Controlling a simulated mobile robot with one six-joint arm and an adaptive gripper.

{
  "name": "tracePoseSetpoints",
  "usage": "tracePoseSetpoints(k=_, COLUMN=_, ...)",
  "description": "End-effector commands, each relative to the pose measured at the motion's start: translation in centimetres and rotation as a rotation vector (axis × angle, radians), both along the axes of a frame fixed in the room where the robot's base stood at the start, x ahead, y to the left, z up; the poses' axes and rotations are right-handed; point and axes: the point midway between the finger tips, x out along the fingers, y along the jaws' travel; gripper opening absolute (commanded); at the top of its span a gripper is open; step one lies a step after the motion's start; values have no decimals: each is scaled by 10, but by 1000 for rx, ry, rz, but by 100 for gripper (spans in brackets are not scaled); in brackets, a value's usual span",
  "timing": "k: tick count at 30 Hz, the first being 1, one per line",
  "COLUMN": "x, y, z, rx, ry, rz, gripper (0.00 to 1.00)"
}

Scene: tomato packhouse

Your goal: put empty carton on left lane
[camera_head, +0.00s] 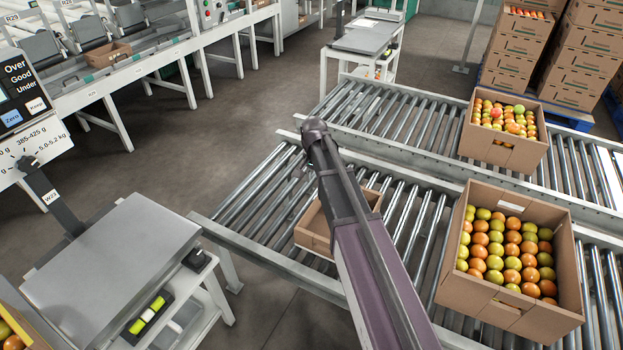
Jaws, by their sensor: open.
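A low brown carton (313,241) sits on the near roller lane (270,196), toward its left end. My arm crosses in front of it and hides its middle; the part of its inside that shows looks empty. A second roller lane (372,107) runs parallel behind the near one. I cannot tell from this view which lane counts as the left one. My arm reaches up from the bottom right to a dark joint above the carton.
A full tomato carton (492,308) stands on the near lane at right, another (502,154) on the far lane. A scale table (115,265) is at lower left. Stacked cartons (581,60) stand back right. The far lane's left part is clear.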

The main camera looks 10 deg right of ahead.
Motion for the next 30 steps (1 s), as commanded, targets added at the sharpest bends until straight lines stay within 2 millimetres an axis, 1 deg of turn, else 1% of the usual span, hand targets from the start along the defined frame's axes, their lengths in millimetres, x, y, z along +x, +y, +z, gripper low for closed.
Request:
tracePoseSetpoints(k=14, x=0, y=0, z=0, rx=0, ry=0, rz=0, gripper=43)
tracePoseSetpoints(k=17, x=-4, y=-1, z=0, rx=0, ry=0, rz=7, gripper=43)
tracePoseSetpoints(k=19, x=-11, y=-3, z=0, rx=1, ry=0, rz=24, gripper=43)
tracePoseSetpoints(k=20, x=-16, y=-4, z=0, rx=1, ry=0, rz=35, gripper=43)
tracePoseSetpoints(k=23, x=-38, y=-11, z=0, rx=3, ry=0, rz=92, gripper=43)
tracePoseSetpoints(k=26, x=-70, y=-19, z=0, rx=7, ry=-1, rz=179, gripper=43)
tracePoseSetpoints(k=27, x=-85, y=-22, z=0, rx=8, ry=-1, rz=220, gripper=43)
tracePoseSetpoints(k=29, x=-108, y=-28, z=0, rx=11, ry=-1, rz=286, gripper=43)
tracePoseSetpoints(k=30, x=-123, y=-31, z=0, rx=11, ry=-1, rz=330, gripper=43)
